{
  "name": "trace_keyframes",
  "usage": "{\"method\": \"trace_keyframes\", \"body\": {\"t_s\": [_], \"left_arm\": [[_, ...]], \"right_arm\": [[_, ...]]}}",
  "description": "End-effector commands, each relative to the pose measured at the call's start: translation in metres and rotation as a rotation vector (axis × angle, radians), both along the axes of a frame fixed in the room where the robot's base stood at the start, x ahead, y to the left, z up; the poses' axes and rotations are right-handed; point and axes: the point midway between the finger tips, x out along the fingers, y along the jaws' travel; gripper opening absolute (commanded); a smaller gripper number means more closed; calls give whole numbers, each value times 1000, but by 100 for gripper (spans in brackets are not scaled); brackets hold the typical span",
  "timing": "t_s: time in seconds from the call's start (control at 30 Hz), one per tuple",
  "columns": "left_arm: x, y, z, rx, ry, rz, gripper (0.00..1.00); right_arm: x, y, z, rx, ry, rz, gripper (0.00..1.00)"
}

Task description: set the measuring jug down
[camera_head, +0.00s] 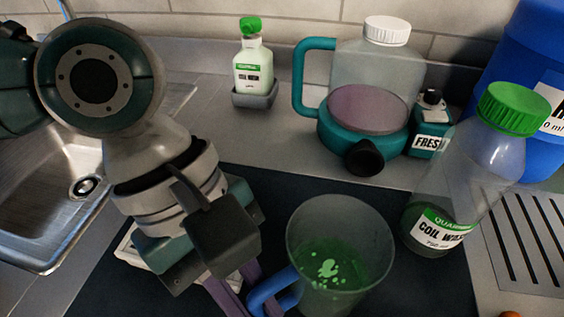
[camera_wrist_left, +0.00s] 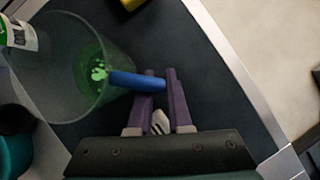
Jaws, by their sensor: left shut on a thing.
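The measuring jug (camera_head: 340,235) is a clear cup with green liquid and pale foam low inside and a blue handle (camera_head: 272,290). It stands roughly upright over the dark mat (camera_head: 420,285) at the lower middle of the head view. My left gripper (camera_head: 238,296) comes in from the left with purple fingers shut on the handle. The left wrist view shows the jug (camera_wrist_left: 75,65) and the blue handle (camera_wrist_left: 130,81) between the fingers (camera_wrist_left: 161,76). The jug's base is not clearly visible, so I cannot tell whether it touches the mat. My right gripper is not in view.
A clear bottle labelled coil wash (camera_head: 440,225), green-capped, stands close right of the jug. Behind are a teal-based container (camera_head: 365,120), a small teal bottle (camera_head: 430,125), a small white bottle (camera_head: 252,70) in a grey holder and a blue container (camera_head: 520,60). A sink (camera_head: 45,185) is left.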

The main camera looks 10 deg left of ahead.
Motion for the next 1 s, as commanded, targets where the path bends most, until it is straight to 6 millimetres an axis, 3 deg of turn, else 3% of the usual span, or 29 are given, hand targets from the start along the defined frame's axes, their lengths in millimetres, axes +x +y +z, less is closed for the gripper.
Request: {"method": "trace_keyframes", "body": {"t_s": [0.03, 0.3, 0.57, 0.77, 1.0], "left_arm": [[0, 0, -1, 0, 0, 0, 19], [0, 0, 0, 0, 0, 0, 47], [0, 0, 2, -1, -1, 0, 47], [7, 11, 28, -1, -3, 1, 47], [20, 34, 76, 1, -3, 2, 47]], "right_arm": [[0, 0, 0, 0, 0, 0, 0], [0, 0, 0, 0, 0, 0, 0], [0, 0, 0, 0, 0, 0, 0], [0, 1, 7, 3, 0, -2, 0], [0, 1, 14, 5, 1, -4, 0]]}}
